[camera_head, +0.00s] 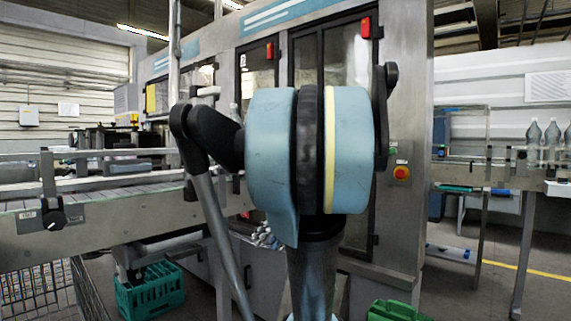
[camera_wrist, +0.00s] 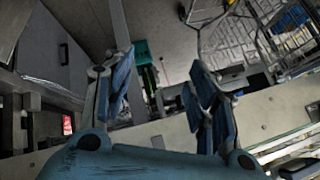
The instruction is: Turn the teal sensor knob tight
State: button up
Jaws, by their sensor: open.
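I cannot make out a teal sensor knob for certain in either view. In the head view, a black clamp knob (camera_head: 54,217) sits on the side of the conveyor (camera_head: 120,215) at the left. My own large blue arm joint hides the middle of that view, and my gripper does not show there. In the wrist view, my gripper (camera_wrist: 160,72) has its two blue fingers wide apart, with nothing held between them. The pale conveyor side (camera_wrist: 270,113) runs behind the fingers, with small dark parts along it that are too unclear to name.
A green crate (camera_head: 150,292) stands on the floor under the conveyor, and another green crate (camera_head: 395,311) lies at bottom right. A wire cart (camera_head: 40,292) is at lower left. The machine cabinet (camera_head: 408,130) carries a red stop button (camera_head: 401,173). Bottles (camera_head: 552,135) stand at right.

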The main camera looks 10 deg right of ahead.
jog(key=w+d+r+n+t+y, duration=0.2)
jog(key=w+d+r+t+y, duration=0.15)
jog(key=w+d+r, duration=0.65)
jog(key=w+d+r+n+t, duration=0.1)
jog(key=w+d+r+t, duration=0.2)
jog(key=w+d+r, duration=0.3)
jog(key=w+d+r+n+t, duration=0.1)
jog(key=w+d+r+t, duration=0.25)
jog(key=d+r, duration=0.4)
jog(key=x, duration=1.7)
jog(key=shift+f, duration=0.4)
jog(key=shift+w+d, duration=0.1)
jog(key=shift+c, duration=0.2)
jog(key=c, duration=1)
